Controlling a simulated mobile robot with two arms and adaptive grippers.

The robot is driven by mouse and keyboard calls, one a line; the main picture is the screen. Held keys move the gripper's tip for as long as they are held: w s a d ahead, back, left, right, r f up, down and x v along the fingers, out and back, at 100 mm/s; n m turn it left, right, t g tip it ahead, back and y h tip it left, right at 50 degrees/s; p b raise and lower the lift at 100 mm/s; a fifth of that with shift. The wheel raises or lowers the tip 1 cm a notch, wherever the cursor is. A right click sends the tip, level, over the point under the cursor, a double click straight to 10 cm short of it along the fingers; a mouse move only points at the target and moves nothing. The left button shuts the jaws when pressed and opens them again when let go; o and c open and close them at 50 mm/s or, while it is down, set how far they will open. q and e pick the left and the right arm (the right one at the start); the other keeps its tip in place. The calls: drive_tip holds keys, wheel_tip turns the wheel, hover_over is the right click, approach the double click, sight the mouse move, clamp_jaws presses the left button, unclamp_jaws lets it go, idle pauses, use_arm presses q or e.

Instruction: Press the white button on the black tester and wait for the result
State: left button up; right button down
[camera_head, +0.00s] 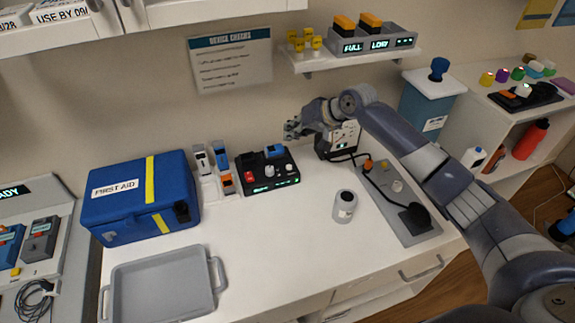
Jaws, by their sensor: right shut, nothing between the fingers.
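The black tester (285,186) lies on the white counter against the wall. A small white button (269,171) shows on its top, with a red button (249,177) to its left. A blue device (274,151) sits at the tester's back. Green lit marks show on its front. My right gripper (289,130) reaches in from the right, shut and empty, its tips up and to the right of the tester, apart from the white button. My left gripper is not in view.
A blue first aid bag (125,208) and small upright devices (221,158) stand left of the tester. A grey tray (206,246) lies in front. The counter before the tester is clear.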

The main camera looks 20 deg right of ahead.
drive_tip(key=b, duration=0.8)
hover_over(291, 167)
drive_tip(key=f, duration=0.7)
drive_tip(key=shift+w+d, duration=0.2)
drive_tip(key=shift+w, duration=0.2)
drive_tip(key=shift+f, duration=0.9)
drive_tip(key=shift+f, duration=0.15)
drive_tip(key=shift+f, duration=0.25)
